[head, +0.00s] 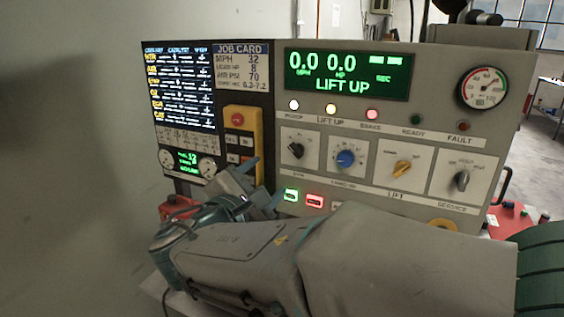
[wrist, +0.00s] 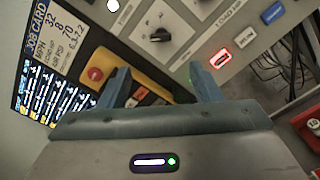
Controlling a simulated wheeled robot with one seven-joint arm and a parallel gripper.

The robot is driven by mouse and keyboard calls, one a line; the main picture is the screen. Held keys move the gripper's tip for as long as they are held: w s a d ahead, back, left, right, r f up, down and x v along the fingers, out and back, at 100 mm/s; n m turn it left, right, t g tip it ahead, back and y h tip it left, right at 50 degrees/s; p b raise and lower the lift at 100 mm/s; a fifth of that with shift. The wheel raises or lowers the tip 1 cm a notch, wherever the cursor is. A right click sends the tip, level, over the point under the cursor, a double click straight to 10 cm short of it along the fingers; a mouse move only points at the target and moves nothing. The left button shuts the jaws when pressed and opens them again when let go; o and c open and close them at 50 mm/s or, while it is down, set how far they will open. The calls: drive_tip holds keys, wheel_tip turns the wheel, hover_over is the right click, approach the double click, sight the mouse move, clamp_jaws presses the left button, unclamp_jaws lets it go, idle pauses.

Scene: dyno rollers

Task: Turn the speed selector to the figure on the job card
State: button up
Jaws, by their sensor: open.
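The job card (head: 242,66) on the console reads MPH 32, load HP 8 and air PSI 70; it also shows in the wrist view (wrist: 60,38). My gripper (head: 269,178) is open and empty, below and left of the black knob. In the wrist view, the black knob (wrist: 159,37) lies beyond the fingertips.
The green display (head: 346,75) reads 0.0 MPH, 0.0 HP and LIFT UP. A yellow pendant with a red button (head: 238,113) hangs close to my fingers. Lit green (head: 291,195) and red (head: 314,201) buttons sit below the knobs. A round gauge (head: 484,87) is at upper right.

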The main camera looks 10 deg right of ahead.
sight(295, 152)
drive_tip(key=p+x, duration=0.1)
drive_tip(key=x, duration=1.2)
drive_tip(key=shift+w+d+p, duration=0.15)
drive_tip(key=shift+d+p, duration=0.05)
drive_tip(key=shift+p, duration=0.15)
drive_tip(key=c, duration=1)
